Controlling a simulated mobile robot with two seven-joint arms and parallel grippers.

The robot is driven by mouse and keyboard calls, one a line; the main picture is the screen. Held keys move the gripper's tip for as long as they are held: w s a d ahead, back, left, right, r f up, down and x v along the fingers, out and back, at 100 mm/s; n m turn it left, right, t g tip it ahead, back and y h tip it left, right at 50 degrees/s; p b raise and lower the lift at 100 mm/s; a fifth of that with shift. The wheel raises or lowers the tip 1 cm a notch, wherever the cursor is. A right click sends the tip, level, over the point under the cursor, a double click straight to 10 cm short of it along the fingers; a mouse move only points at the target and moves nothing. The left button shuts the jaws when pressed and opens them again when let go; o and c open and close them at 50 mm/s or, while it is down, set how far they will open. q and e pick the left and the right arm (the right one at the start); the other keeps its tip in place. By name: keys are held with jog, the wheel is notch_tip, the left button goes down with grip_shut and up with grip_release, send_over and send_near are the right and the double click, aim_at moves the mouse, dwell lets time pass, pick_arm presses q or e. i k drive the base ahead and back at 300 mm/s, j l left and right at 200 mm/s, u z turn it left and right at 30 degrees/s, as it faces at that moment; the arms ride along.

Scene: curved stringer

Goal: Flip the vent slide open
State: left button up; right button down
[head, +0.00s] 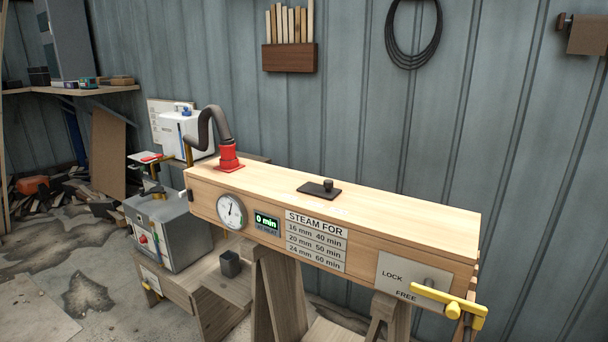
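The vent slide (319,190) looks to be the small flat black plate with a short upright knob (328,184) on it. It lies on the top face of the long wooden steam box (400,206), near the middle. Whether a hole lies under the plate cannot be seen. Neither of my grippers is in the head view.
A red fitting with a dark hose (204,132) stands on the box's left end. A yellow handle (447,300) sticks out at the right end beside a LOCK/FREE plate (402,277). A gauge (231,211) is on the front. The box top around the slide is clear.

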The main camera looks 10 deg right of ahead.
aim_at(326, 191)
jog(key=i+j, duration=0.2)
jog(key=j, duration=0.15)
jog(key=i+j+z, duration=0.1)
jog(key=i+j, duration=0.25)
jog(key=j, duration=0.3)
jog(key=i+j+z, duration=0.1)
jog(key=j, duration=0.25)
jog(key=i, duration=0.1)
